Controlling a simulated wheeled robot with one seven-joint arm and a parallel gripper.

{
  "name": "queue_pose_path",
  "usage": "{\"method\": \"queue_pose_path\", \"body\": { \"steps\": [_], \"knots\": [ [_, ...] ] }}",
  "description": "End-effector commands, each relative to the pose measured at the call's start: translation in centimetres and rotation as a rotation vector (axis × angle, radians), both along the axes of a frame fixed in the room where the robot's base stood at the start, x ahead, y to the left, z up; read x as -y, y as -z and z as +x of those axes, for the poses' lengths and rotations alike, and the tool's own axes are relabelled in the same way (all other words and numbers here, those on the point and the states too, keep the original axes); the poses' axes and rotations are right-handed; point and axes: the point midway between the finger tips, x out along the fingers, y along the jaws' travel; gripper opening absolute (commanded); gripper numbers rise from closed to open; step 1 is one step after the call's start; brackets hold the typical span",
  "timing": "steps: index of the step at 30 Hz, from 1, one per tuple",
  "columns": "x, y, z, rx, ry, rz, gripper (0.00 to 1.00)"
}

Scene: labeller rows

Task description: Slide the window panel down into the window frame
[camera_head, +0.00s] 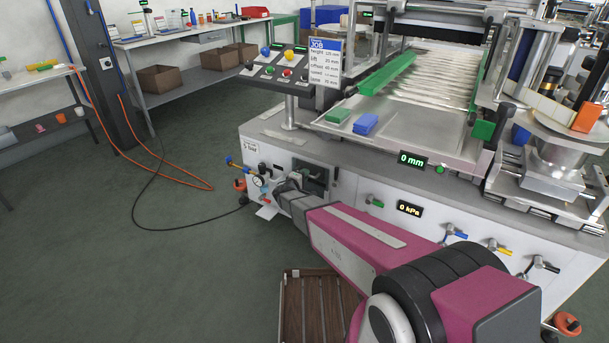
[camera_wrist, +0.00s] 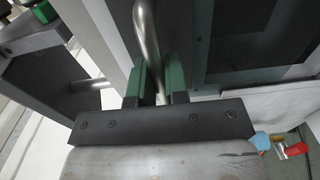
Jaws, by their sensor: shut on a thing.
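My gripper (camera_wrist: 159,82) shows in the wrist view with its two green fingers shut on a bent metal bar handle (camera_wrist: 148,40). The handle stands in front of a grey surface that I take for the window panel; its full outline is not clear. A dark rectangular opening with a grey border, likely the window frame (camera_wrist: 201,45), lies just right of the fingers. In the head view, my gripper is at the machine's left front, low on the white side, beside a dark opening (camera_head: 318,176). My wrist partly covers this spot, and I cannot tell how panel and frame meet.
Above are the machine's bed (camera_head: 400,140), a control box (camera_head: 285,72) and a job card (camera_head: 326,60). A pressure gauge (camera_head: 259,181) and hoses sit left of my gripper. A wooden pallet (camera_head: 305,300) lies on the floor below my arm. The floor at left is mostly clear.

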Motion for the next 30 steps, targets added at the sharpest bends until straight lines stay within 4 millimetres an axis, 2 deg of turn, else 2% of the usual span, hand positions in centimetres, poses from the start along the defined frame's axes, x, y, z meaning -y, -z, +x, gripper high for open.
{"method": "queue_pose_path", "body": {
  "steps": [30],
  "knots": [
    [0.0,2.2,0.0,0.0,0.0,-0.001,0.0]
  ]
}}
